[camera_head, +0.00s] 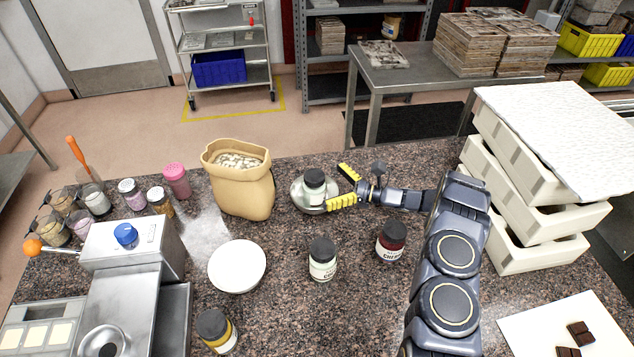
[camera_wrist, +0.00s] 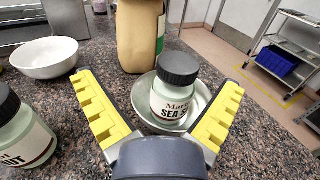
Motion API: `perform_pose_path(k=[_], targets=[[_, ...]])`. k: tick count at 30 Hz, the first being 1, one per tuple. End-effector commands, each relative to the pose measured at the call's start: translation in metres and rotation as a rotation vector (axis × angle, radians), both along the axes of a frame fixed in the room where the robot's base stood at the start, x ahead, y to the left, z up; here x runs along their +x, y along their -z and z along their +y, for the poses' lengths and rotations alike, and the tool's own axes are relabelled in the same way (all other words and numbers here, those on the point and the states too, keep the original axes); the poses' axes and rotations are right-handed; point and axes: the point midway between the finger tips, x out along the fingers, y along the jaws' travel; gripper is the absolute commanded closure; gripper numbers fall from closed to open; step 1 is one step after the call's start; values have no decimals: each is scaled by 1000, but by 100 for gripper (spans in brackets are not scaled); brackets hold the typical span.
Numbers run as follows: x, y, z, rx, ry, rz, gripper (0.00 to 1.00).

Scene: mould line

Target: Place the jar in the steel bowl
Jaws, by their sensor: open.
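A jar with a black lid and a pale label (camera_head: 315,190) sits inside the steel bowl (camera_head: 299,198) on the dark stone counter. In the wrist view the jar (camera_wrist: 174,100) leans slightly, its label partly reads "SEA S", and the bowl's rim (camera_wrist: 143,90) shows around it. My gripper (camera_head: 342,186) is open, with its yellow fingers spread at the right side of the bowl. In the wrist view the fingers (camera_wrist: 158,82) stand on either side of the jar, with gaps to it. The jar's base is hidden in the wrist view.
A tan sack (camera_head: 245,190) stands just left of the bowl. A white bowl (camera_head: 237,266), a pale jar (camera_head: 322,262), a dark red jar (camera_head: 392,240) and a yellow jar (camera_head: 217,332) stand nearer. Stacked cream trays (camera_head: 530,205) rise at right.

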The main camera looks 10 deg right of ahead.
Motion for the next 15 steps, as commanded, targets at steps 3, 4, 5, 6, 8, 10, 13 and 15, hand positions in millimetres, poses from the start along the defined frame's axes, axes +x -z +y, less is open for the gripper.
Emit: perform_pose_path(k=[3,4,5,6,8,10,13,15], targets=[[-13,0,-27,-2,4,-2,4],[-15,0,-33,0,4,-3,4],[-18,0,-38,0,2,-2,4],[-22,0,-45,0,3,-1,4],[-27,1,-54,-1,3,0,4],[-31,1,-62,0,2,0,4],[-36,0,-70,1,1,0,4],[-37,0,-73,1,0,0,4]])
